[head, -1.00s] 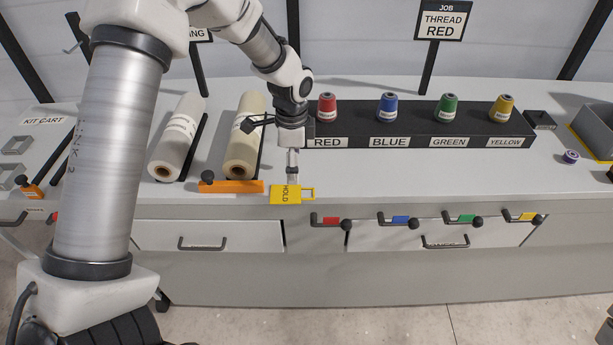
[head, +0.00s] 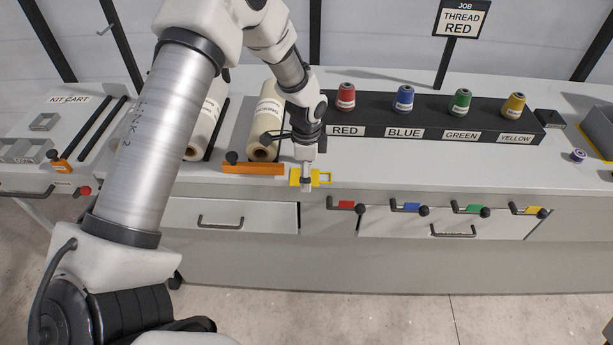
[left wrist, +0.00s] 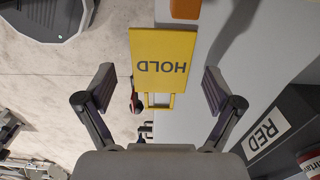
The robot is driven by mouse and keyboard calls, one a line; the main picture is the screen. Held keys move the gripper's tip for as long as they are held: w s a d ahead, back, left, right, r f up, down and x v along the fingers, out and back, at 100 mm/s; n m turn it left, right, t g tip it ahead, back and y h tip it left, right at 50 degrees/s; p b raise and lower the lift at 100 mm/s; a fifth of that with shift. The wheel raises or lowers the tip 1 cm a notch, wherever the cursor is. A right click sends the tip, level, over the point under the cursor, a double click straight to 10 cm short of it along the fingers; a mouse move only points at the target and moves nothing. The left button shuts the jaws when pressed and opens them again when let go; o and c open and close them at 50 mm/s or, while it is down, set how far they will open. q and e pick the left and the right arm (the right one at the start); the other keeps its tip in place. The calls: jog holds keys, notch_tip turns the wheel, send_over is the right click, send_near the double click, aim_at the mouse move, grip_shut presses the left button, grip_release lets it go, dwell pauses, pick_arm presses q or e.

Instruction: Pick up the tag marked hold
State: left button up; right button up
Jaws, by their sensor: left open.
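The yellow tag marked HOLD (head: 296,178) lies at the front edge of the white table, its loop handle toward the right in the head view. In the left wrist view the tag (left wrist: 164,58) shows its HOLD lettering upside down, ahead of and between the fingers. My left gripper (head: 306,186) is over the tag and covers part of it in the head view. In the left wrist view the left gripper (left wrist: 158,88) is open and empty, with a finger on each side of the tag's handle end. I cannot tell whether it touches the tag. My right gripper is not in view.
An orange bar (head: 253,169) with a black knob lies just left of the tag, before two fabric rolls. A black rack (head: 430,135) with red, blue, green and yellow spools stands behind to the right. Coloured handles (head: 346,205) stick out below the table edge.

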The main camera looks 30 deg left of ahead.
pick_arm(q)
jog(key=shift+w+f, duration=0.2)
jog(key=shift+s+r, duration=0.15)
jog(key=shift+s, duration=0.05)
jog(key=c, duration=1)
